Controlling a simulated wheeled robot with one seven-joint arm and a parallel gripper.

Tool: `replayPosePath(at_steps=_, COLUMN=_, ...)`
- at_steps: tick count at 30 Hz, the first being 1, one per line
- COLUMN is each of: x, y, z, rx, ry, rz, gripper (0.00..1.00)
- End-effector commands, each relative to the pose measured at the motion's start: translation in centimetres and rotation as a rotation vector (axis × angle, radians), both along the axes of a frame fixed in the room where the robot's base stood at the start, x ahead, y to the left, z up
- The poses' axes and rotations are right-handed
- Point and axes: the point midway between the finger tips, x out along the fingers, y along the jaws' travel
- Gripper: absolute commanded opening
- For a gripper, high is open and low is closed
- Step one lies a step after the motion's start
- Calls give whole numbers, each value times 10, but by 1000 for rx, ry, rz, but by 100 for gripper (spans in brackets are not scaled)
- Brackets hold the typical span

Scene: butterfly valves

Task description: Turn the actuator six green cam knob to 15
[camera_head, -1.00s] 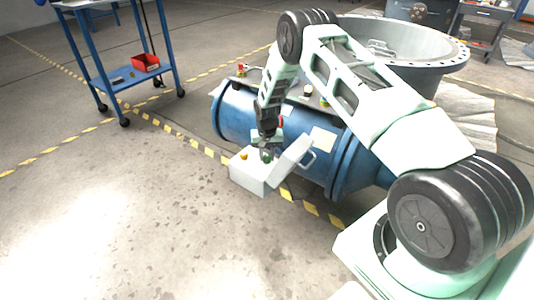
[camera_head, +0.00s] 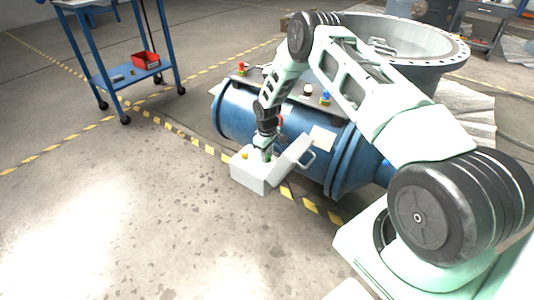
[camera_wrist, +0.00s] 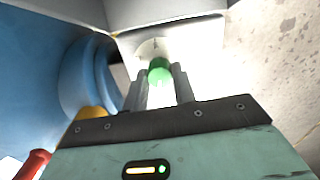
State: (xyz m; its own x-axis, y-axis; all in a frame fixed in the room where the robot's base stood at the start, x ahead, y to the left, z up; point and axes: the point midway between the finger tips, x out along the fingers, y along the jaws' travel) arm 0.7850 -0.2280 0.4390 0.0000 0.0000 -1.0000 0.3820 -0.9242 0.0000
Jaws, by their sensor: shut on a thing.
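The green cam knob (camera_wrist: 159,70) sits inside the open white actuator box, between my gripper's two fingers. My gripper (camera_wrist: 162,84) is shut on the green knob in the wrist view. In the head view my gripper (camera_head: 266,154) points down into the white actuator box (camera_head: 250,177), whose lid (camera_head: 293,153) stands open on the right. An orange-yellow knob (camera_head: 245,155) is on the box's left part and also shows in the wrist view (camera_wrist: 92,112). The pale dial around the green knob shows faint marks. I cannot read its numbers.
A blue pipe body (camera_head: 237,114) lies behind the box, with several small coloured actuator parts on top. A large grey flanged ring (camera_head: 425,62) stands behind my arm. A blue cart (camera_head: 130,78) with a red bin (camera_head: 146,61) is at upper left. The front-left floor is clear.

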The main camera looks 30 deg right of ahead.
Motion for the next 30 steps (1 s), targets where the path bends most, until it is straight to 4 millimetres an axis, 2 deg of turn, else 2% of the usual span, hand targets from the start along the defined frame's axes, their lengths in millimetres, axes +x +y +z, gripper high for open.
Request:
replayPosePath(at_steps=12, x=0, y=0, z=0, rx=0, ry=0, rz=201, gripper=4)
replayPosePath(at_steps=29, x=0, y=0, z=0, rx=-1, ry=0, rz=235, gripper=4)
replayPosePath(at_steps=30, x=0, y=0, z=0, rx=-1, ry=0, rz=235, gripper=29)
